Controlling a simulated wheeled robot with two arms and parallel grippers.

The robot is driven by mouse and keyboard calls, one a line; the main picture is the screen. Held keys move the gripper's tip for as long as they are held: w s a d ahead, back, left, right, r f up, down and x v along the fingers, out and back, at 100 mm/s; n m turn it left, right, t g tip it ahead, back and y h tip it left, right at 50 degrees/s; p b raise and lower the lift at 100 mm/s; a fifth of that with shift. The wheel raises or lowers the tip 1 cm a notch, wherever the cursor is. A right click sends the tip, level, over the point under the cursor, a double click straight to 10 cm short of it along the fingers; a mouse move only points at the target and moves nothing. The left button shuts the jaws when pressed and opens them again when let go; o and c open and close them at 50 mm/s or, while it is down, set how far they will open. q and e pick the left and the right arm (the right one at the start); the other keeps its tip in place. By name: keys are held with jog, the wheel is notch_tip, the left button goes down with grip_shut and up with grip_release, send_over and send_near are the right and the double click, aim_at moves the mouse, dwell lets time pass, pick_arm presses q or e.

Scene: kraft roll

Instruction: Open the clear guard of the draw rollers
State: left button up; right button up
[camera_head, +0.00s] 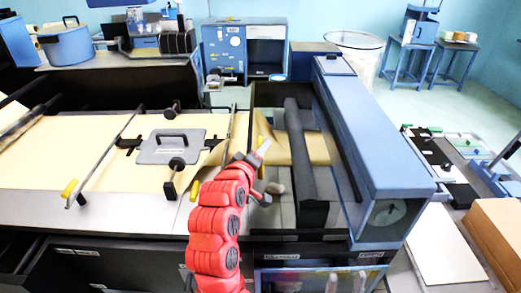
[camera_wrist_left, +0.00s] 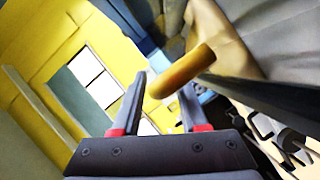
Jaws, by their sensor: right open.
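The draw rollers (camera_head: 300,150) are a dark bar across the brown paper, beside the long blue housing. The clear guard is hard to make out there; I cannot tell its panel edges or how far it is open. My left gripper (camera_head: 262,160), on the red arm, is at the left side of the rollers. In the left wrist view its two fingers (camera_wrist_left: 160,100) are apart, with a rounded yellow-orange grip (camera_wrist_left: 185,72) on a dark bar close in front of and between their tips. I see no clear clamping.
A grey plate with a handle (camera_head: 170,147) lies on the paper to the left, between thin crossbars. The blue housing (camera_head: 370,130) bounds the right side. A blue-framed clear panel (camera_head: 280,279) is at the bottom. A brown box (camera_head: 497,228) stands at right.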

pick_arm(q)
jog(key=shift+w+f, duration=0.1)
grip_shut()
dwell(1.1)
